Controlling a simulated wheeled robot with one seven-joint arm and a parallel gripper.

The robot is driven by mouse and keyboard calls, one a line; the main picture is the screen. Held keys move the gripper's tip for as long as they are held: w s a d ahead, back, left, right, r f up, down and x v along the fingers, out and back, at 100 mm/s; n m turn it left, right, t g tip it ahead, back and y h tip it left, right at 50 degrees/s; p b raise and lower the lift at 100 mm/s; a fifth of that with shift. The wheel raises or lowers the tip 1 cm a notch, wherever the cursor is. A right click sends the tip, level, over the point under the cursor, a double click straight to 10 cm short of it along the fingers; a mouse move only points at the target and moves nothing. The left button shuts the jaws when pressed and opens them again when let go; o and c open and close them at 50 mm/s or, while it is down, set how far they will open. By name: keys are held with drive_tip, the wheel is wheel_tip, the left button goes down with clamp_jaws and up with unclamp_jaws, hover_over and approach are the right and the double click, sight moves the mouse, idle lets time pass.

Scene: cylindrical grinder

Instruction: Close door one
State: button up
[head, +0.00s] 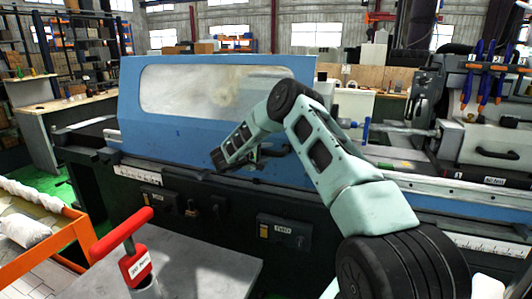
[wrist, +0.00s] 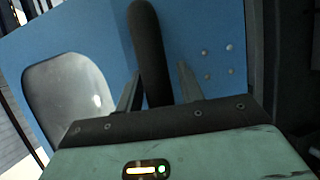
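The blue door (head: 170,125) with a wide, cloudy window (head: 200,88) spans the middle of the grinder in the head view. My gripper (head: 222,158) is at the lower right part of this door, and my arm hides part of it. In the wrist view the blue panel (wrist: 100,30) fills the background, with its window at the left. A black upright bar handle (wrist: 150,50) runs between the two fingers of my gripper (wrist: 158,85). The fingers are apart. A gap shows between the handle and the right finger; contact at the left finger is unclear.
An orange-framed rack (head: 50,255) is at the left. The grinder's rail (head: 480,190) and machine head (head: 485,140) are at the right.

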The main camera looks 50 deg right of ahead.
clamp_jaws()
drive_tip(key=s+d, duration=0.6)
drive_tip(key=s, duration=0.8)
drive_tip(key=s+d+p, duration=0.1)
drive_tip(key=s+d, duration=0.5)
drive_tip(key=s, duration=0.9)
drive_tip(key=s+d, duration=0.6)
drive_tip(key=s, duration=0.8)
drive_tip(key=shift+s+p, duration=0.3)
drive_tip(key=shift+o, duration=1.6)
unclamp_jaws()
drive_tip(key=shift+s, duration=0.1)
